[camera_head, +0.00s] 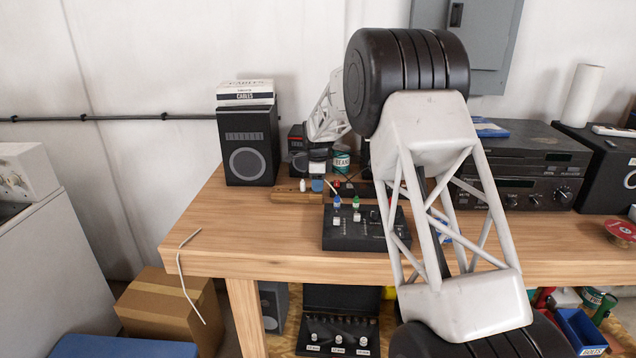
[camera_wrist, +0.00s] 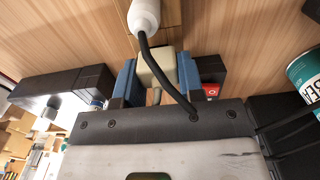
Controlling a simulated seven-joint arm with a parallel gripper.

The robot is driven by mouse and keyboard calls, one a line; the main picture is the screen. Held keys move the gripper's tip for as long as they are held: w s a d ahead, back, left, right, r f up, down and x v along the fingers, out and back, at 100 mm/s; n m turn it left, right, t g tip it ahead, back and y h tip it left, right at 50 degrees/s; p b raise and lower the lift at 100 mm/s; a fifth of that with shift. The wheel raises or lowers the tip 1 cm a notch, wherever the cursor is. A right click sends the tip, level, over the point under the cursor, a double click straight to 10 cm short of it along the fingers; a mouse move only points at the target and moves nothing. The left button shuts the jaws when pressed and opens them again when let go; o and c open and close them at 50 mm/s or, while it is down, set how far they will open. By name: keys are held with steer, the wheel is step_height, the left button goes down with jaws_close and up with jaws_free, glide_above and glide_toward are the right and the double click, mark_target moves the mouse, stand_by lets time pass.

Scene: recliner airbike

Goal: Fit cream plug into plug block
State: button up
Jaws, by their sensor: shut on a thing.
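In the wrist view, the cream plug (camera_wrist: 157,68) sits between the two blue finger pads of my gripper (camera_wrist: 158,78), which is shut on it. A grey cord end shows below the plug. In the head view my gripper (camera_head: 317,184) is small, low over the far part of the bench, and the plug is hard to make out. A wooden block (camera_head: 290,197) lies beside it, with a white plug (camera_head: 303,185) standing on it. That white plug (camera_wrist: 144,17) also shows ahead of the cream plug, with a black cable. I cannot tell whether the wooden block is the plug block.
A black box (camera_head: 343,243) with coloured knobs stands in front of my gripper. A speaker (camera_head: 248,146) stands to the left, and a green can (camera_head: 341,161) is behind. A can (camera_wrist: 306,74) also shows at the wrist view's right. The bench's front left is clear.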

steer(key=shift+f, duration=0.45)
steer(key=o, duration=1)
steer(key=shift+r, duration=0.15)
steer(key=shift+r, duration=3.75)
